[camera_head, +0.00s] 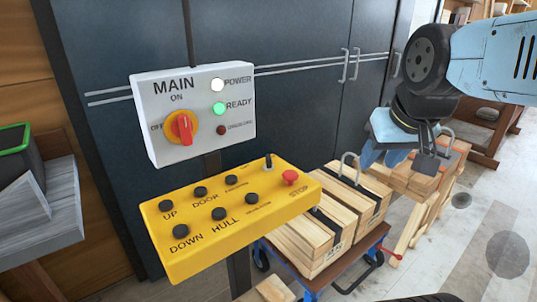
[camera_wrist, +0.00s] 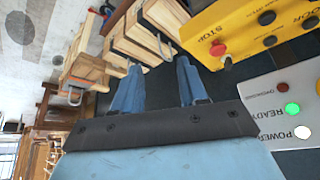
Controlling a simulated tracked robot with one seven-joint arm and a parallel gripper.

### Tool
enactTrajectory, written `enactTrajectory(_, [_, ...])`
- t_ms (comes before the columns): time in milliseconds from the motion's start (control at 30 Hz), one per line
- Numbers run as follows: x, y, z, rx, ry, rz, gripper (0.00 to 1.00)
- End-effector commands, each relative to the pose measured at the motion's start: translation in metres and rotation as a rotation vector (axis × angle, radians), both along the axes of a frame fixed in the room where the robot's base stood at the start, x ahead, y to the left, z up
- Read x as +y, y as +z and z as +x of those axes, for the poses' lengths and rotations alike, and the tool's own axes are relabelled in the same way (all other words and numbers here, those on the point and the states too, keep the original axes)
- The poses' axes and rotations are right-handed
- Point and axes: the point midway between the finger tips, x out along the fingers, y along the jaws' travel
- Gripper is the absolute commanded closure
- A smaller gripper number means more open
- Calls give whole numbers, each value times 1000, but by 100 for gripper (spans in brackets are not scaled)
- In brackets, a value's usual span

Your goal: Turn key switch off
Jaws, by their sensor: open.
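The yellow control box (camera_head: 232,215) stands on a post, with black buttons marked UP, DOWN, DOOR and HULL. A small upright key switch (camera_head: 268,161) is near its back edge, left of the red STOP button (camera_head: 290,177). Its label is too small to read. A grey key-like part (camera_wrist: 227,62) shows by the box's edge in the wrist view. My gripper (camera_head: 383,157) is open and empty, to the right of the box and apart from it. Its blue fingers (camera_wrist: 158,68) are spread in the wrist view, with nothing between them.
A white MAIN panel (camera_head: 152,103) with a red rotary knob (camera_head: 183,127) is behind the box. Its POWER and READY lamps are lit; a third is dark. Wooden crates (camera_head: 318,225) on a blue trolley stand below right. Dark cabinets (camera_head: 290,100) close the back.

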Motion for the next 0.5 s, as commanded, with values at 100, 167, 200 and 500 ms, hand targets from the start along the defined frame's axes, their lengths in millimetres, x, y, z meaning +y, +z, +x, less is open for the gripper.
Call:
enactTrajectory(100, [10, 8, 17, 36, 7, 2, 57])
enactTrajectory(167, [17, 13, 30, 59, 11, 3, 57])
enactTrajectory(200, [22, 17, 39, 77, 14, 5, 57])
enactTrajectory(500, [65, 34, 113, 214, 35, 8, 57])
